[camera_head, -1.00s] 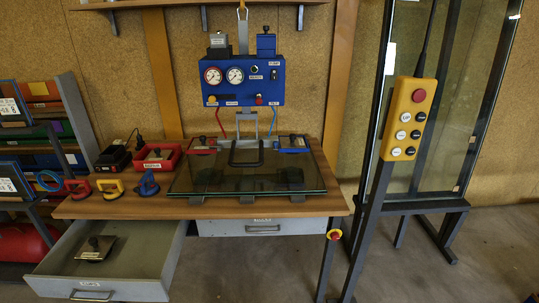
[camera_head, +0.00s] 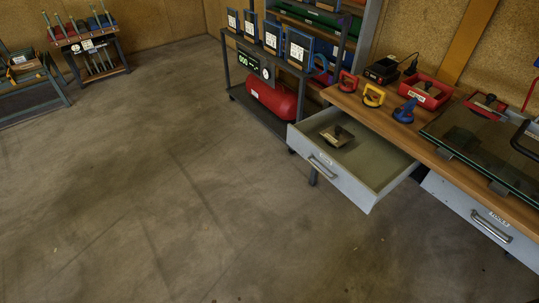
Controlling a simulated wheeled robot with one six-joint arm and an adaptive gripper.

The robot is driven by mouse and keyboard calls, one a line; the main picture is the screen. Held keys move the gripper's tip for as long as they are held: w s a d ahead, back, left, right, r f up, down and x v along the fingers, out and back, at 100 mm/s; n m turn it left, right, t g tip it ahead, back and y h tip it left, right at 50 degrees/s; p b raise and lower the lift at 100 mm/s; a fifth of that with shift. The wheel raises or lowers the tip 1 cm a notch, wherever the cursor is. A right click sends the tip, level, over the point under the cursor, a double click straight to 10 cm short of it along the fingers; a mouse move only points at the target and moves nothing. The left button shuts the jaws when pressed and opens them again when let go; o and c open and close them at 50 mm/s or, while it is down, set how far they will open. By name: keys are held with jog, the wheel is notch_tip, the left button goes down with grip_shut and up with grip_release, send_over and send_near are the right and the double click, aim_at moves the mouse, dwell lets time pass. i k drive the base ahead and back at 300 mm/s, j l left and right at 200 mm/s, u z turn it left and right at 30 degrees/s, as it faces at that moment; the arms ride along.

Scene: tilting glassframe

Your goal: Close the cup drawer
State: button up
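The cup drawer (camera_head: 337,178) is a grey drawer under the left end of the wooden workbench. It is pulled well out towards the open floor. Its front has a metal bar handle (camera_head: 323,167) with a small label above it. A small plate with a dark knob (camera_head: 337,136) lies inside, and the rest of the drawer's floor looks bare. My gripper is not in view, so its state is not shown.
A second grey drawer (camera_head: 485,221) at the right is shut. The workbench top (camera_head: 387,114) carries red, yellow and blue suction cups and a glass pane (camera_head: 490,142). A cart with a red tank (camera_head: 271,99) stands behind the drawer. The concrete floor (camera_head: 160,190) is clear.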

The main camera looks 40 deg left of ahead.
aim_at(369, 166)
jog(key=u, duration=0.75)
jog(key=i+u, duration=0.35)
jog(key=i, duration=0.3)
